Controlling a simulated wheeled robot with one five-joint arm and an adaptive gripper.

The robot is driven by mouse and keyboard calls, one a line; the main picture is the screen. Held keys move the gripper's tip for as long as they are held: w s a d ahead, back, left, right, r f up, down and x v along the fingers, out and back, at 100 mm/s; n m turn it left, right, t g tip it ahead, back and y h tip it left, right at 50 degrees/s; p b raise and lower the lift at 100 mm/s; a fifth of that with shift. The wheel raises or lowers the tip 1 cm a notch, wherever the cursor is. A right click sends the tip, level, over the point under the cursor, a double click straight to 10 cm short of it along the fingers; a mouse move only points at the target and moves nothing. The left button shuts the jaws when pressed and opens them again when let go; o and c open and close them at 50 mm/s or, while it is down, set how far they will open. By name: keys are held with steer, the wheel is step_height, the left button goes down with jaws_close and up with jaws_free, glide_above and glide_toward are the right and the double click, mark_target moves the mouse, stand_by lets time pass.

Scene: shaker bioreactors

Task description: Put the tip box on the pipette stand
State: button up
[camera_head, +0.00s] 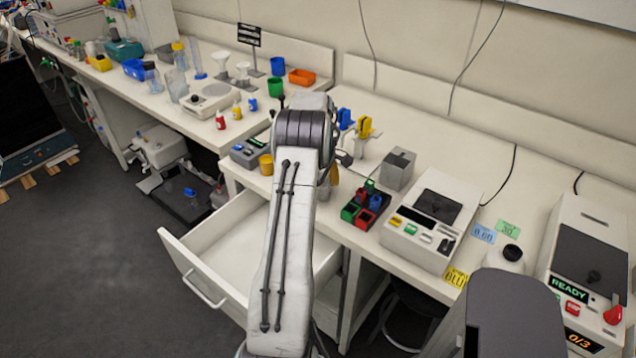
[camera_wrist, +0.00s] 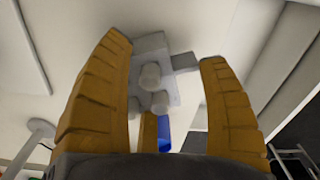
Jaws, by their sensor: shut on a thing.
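My gripper (camera_wrist: 167,50) has its two yellow fingers spread around a grey thing (camera_wrist: 155,50) with rounded knobs, which spans the gap near the fingertips. I cannot tell whether this grey thing is the tip box. Lower between the fingers, a yellow strip (camera_wrist: 149,133) and a blue patch (camera_wrist: 165,132) show. In the head view my arm hides most of the gripper. The pipette stand (camera_head: 359,147), with blue and yellow pipettes at its top, is on the bench just right of my wrist.
A grey box (camera_head: 398,169), a coloured rack (camera_head: 365,206) and a white device (camera_head: 431,221) stand right of my arm. An open white drawer (camera_head: 236,243) juts out below the bench. The bench behind the pipette stand is mostly clear.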

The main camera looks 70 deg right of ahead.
steer(key=shift+f, duration=0.2)
steer(key=o, duration=1.2)
steer(key=shift+r, duration=0.1)
